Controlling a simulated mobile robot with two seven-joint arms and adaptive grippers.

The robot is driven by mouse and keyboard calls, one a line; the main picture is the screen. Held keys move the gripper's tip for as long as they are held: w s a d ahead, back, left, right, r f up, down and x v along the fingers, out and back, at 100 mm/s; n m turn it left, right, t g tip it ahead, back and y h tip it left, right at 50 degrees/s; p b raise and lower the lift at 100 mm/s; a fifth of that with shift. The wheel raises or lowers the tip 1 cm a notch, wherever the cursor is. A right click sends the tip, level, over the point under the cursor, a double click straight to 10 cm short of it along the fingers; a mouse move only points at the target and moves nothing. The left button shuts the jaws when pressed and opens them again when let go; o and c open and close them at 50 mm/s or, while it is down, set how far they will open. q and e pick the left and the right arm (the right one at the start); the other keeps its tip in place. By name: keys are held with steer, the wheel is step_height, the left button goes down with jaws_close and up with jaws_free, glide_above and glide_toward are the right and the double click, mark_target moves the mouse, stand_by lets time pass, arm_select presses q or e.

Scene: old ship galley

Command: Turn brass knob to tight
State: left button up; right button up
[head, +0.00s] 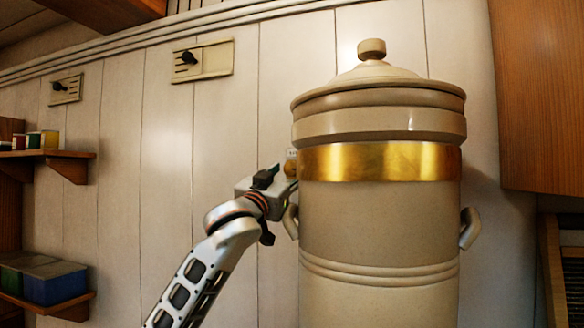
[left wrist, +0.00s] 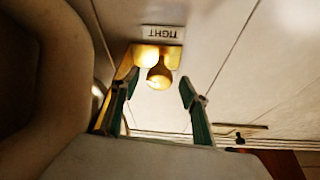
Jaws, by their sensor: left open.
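The brass knob (left wrist: 158,78) shows in the left wrist view on a brass plate (left wrist: 172,56) fixed to the pale panelled wall. A white label reading TIGHT (left wrist: 162,32), upside down here, sits beside the plate. In the head view only a small brass part of the knob (head: 291,163) shows, beside the urn. My left gripper (left wrist: 158,88) is open, with green-padded fingers on either side of the knob in the picture. I cannot tell whether the fingers touch it. In the head view my left gripper (head: 277,180) is close to the urn's left side. My right gripper is out of view.
A large beige lidded urn (head: 380,225) with a brass band stands close right of my left gripper. Its left handle (head: 291,222) is just below the gripper. Shelves (head: 58,158) are far left, two switch plates (head: 203,59) on the wall, a wooden cabinet (head: 540,90) right.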

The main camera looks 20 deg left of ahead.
arm_select(q)
steer(key=shift+x, duration=1.25)
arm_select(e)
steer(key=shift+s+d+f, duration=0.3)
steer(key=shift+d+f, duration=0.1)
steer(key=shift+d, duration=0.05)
arm_select(q)
steer(key=c, duration=1.1)
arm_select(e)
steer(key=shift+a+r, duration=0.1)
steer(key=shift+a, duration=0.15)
